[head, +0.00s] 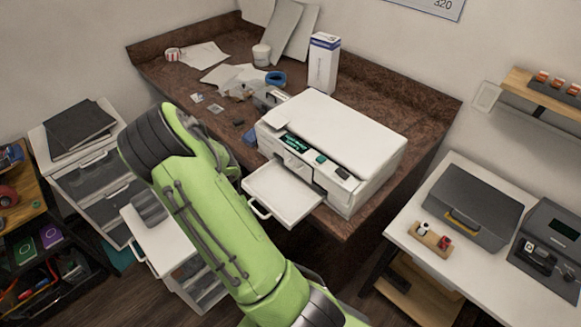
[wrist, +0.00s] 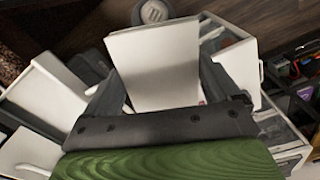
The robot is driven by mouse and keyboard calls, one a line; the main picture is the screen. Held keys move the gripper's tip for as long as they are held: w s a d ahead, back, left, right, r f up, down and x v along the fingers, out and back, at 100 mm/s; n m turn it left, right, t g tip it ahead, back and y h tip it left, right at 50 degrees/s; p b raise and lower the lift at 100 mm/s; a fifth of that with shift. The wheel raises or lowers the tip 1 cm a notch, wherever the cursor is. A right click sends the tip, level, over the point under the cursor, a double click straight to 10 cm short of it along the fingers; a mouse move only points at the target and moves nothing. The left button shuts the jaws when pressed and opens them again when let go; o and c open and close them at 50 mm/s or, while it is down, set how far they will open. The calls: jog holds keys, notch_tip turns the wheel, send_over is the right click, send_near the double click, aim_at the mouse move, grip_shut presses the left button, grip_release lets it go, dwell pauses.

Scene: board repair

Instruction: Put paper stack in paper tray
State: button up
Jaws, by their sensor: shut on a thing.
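The paper stack (wrist: 155,55) is a white, flat block in the wrist view. My gripper (wrist: 158,92) is shut on it, with one dark finger along each side. The stack is held in the air, clear of the printer. The paper tray (head: 283,192) is the white, flat tray pulled out at the front of the printer (head: 335,135), with a handle at its front edge. The tray shows in part at the lower left of the wrist view (wrist: 28,152). In the head view my green arm hides the gripper and the stack.
The printer stands on a brown worktop (head: 395,85) with loose papers and a white box (head: 323,62). A drawer unit (head: 95,180) with an open white drawer stands at the left. A white table (head: 455,270) with a grey case (head: 472,205) is at the right.

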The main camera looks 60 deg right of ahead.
jog(key=shift+s+d+r+m+p, duration=0.15)
jog(key=shift+s+d+r+p, duration=0.2)
jog(key=shift+s+r, duration=0.15)
jog(key=shift+s+d+r+m+p, duration=0.15)
jog(key=shift+s+d+r+p, duration=0.2)
jog(key=shift+r, duration=0.25)
jog(key=p, duration=0.2)
send_over(289, 201)
jog(key=shift+f, duration=0.2)
notch_tip(289, 201, down, 4)
jog(key=shift+r, duration=0.2)
